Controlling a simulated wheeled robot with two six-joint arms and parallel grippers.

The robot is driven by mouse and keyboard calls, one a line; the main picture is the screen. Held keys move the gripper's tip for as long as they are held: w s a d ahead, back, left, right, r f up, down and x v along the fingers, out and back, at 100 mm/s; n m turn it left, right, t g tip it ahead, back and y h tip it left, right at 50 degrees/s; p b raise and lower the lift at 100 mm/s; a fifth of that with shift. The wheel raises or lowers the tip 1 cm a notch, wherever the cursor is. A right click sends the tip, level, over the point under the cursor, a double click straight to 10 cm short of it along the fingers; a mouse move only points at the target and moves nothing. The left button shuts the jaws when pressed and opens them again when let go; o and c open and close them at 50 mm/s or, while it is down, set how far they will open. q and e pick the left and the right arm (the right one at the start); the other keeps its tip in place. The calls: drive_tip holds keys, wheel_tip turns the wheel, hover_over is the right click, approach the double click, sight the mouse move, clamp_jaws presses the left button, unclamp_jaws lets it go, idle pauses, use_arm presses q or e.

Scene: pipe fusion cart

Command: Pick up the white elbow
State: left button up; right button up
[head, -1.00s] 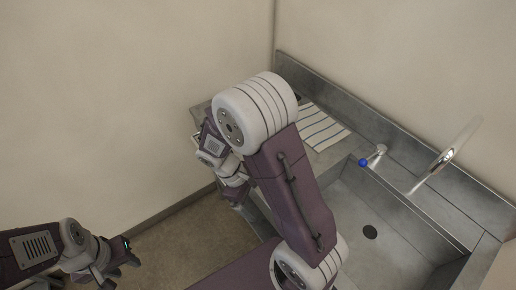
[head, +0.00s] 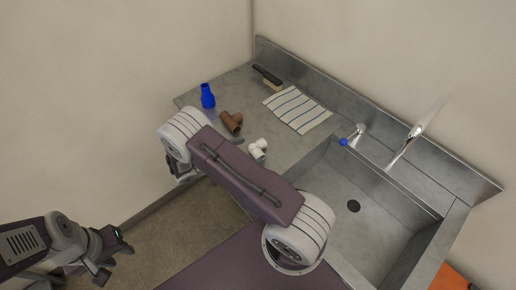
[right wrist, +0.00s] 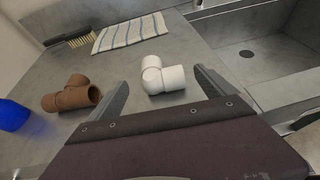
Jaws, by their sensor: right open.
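The white elbow (head: 258,149) lies on the steel counter left of the sink basin, just beyond my right arm in the head view. In the right wrist view the white elbow (right wrist: 161,76) lies ahead of my right gripper (right wrist: 160,84), between the lines of its two spread fingers.
The sink (head: 362,205) with a tap (head: 407,146) is to the right.

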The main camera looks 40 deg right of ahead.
sight(254, 149)
drive_tip(key=x, duration=0.4)
drive_tip(key=shift+d+r+p, duration=0.1)
drive_tip(key=shift+d+p, duration=0.05)
drive_tip(key=shift+p, duration=0.2)
drive_tip(key=shift+s, duration=0.1)
drive_tip(key=c, duration=1.5)
drive_tip(key=shift+o, duration=0.2)
drive_tip(key=shift+r, duration=0.55)
wheel_tip(254, 149, up, 3)
drive_tip(key=shift+r+b, duration=0.15)
drive_tip(key=shift+b, duration=0.15)
drive_tip(key=s+d+r+b, duration=0.1)
drive_tip(key=s+d+r, duration=0.5)
drive_tip(key=s, duration=0.3)
drive_tip(key=shift+d+r, duration=0.35)
drive_tip(key=shift+d, duration=0.05)
